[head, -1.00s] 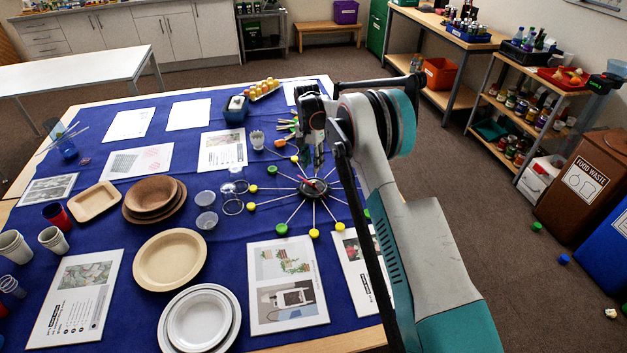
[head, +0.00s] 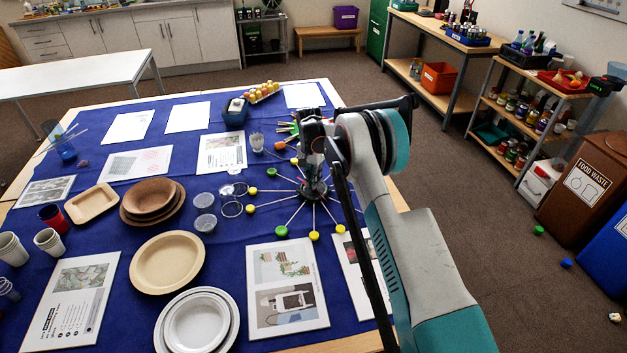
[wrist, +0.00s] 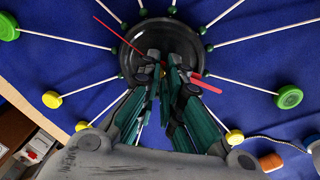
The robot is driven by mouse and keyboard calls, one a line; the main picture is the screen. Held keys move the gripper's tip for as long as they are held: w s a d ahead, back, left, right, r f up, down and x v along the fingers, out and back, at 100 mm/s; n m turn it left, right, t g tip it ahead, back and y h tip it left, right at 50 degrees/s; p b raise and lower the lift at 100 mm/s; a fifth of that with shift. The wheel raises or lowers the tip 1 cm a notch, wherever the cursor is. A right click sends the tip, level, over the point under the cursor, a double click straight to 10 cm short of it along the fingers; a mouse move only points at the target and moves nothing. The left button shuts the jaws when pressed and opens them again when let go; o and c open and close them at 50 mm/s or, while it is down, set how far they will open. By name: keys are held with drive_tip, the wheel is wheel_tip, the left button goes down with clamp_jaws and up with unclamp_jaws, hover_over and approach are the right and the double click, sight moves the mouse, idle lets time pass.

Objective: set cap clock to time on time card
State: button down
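In the wrist view a long thin red hand (wrist: 117,33) points to the upper left and a shorter, thicker red piece (wrist: 207,86) to the lower right. My gripper (wrist: 168,66) is over the hub, fingertips close together near its centre; it also shows in the head view (head: 315,183). Whether anything is between them is unclear. I cannot tell which card is the time card.
Printed cards (head: 288,290) lie around the clock. Plastic cups (head: 204,222), a wooden plate (head: 168,262) and white plates (head: 197,322) stand to its left. Coloured pens (head: 287,128) lie just behind it. The table's right edge is close to my arm.

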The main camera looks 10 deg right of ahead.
sight(311, 190)
drive_tip(key=shift+n, duration=0.4)
drive_tip(key=n, duration=0.2)
drive_tip(key=shift+n+b, duration=0.3)
drive_tip(key=shift+n, duration=0.1)
drive_tip(key=n, duration=0.3)
drive_tip(key=shift+n, duration=0.3)
drive_tip(key=n+b, duration=0.1)
drive_tip(key=n, duration=0.5)
drive_tip(key=shift+s+t, duration=0.1)
drive_tip(key=shift+t, duration=0.3)
drive_tip(key=c, duration=1.7)
unclamp_jaws()
drive_tip(key=r, duration=0.8)
drive_tip(key=a+r, duration=0.1)
drive_tip(key=r, duration=0.3)
drive_tip(key=shift+s, duration=0.15)
